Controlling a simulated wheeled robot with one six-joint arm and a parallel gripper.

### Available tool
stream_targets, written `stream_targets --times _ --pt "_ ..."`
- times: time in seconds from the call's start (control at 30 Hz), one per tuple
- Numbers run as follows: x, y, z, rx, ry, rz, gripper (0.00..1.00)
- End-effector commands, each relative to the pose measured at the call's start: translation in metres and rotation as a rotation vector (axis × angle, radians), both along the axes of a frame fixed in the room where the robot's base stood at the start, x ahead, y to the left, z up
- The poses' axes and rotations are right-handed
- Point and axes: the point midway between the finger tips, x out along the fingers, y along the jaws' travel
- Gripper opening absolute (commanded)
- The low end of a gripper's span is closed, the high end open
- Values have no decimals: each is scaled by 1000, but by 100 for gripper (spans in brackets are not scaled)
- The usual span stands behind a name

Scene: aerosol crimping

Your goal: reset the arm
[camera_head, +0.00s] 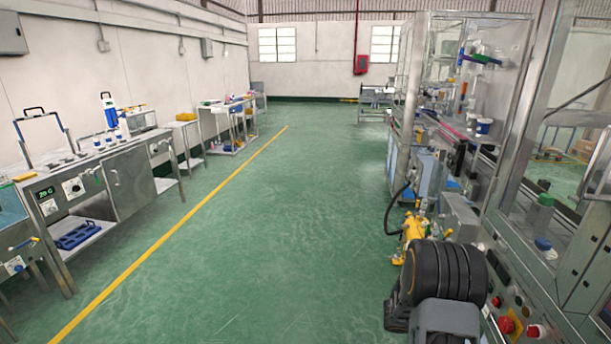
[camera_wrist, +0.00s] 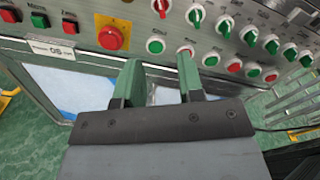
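In the wrist view, my gripper (camera_wrist: 158,88) has its two green fingers apart, with nothing between them. It is in front of a metal control panel (camera_wrist: 215,18) that carries rows of buttons and switches. A large red button on a yellow base (camera_wrist: 112,36) sits up and to the left of the fingers. Whether the fingertips touch the panel is hard to tell. In the head view, my black arm shows at the lower right, beside the machine, and my gripper cannot be made out.
The glass-and-metal machine line (camera_head: 455,120) runs along the right. A yellow unit (camera_head: 412,232) stands low in front of it. Steel workbenches (camera_head: 130,185) line the left wall. The green floor (camera_head: 270,220) between them is clear, with a yellow line (camera_head: 190,215) along the left.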

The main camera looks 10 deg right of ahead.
Motion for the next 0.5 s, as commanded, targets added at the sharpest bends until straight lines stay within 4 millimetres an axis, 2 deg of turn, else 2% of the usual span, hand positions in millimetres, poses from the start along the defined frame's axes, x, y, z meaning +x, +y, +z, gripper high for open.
stream_targets --times 0.1,0.2,0.27,0.33,0.5 --pt "-24 12 -27 79 -164 -126 35" --pt "-50 35 -35 142 -383 -303 35" --pt "-59 56 -33 174 -548 -422 35" --pt "-65 86 -24 210 -756 -564 35" --pt "-61 166 10 322 -1243 -910 35"
